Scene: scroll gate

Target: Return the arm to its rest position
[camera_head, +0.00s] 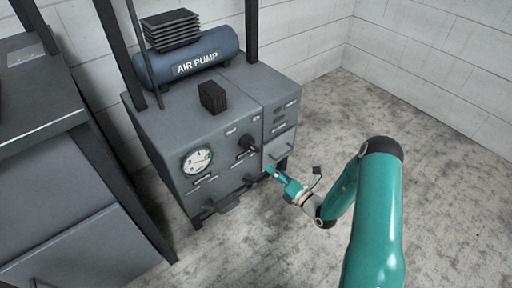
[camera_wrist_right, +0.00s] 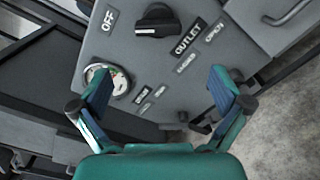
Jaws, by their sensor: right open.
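My right arm comes in from the lower right of the head view. Its right gripper (camera_head: 272,172) is in front of the lower right of the grey air pump cabinet (camera_head: 185,145). In the right wrist view the right gripper (camera_wrist_right: 165,92) has its two blue-padded fingers spread wide, with nothing between them. The panel lies beyond the fingers, and I cannot tell the exact gap. A black knob (camera_wrist_right: 155,20) near an OFF label and a round gauge (camera_wrist_right: 122,80) show there. The gauge is partly behind the left finger. My left gripper is not in view.
The blue air pump (camera_head: 190,55) sits on top of the cabinet. A dark grey cabinet (camera_head: 80,215) stands at the left. A drawer-like front with a handle (camera_head: 280,150) is close to my right gripper. The concrete floor (camera_head: 440,170) at the right is clear up to the white wall.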

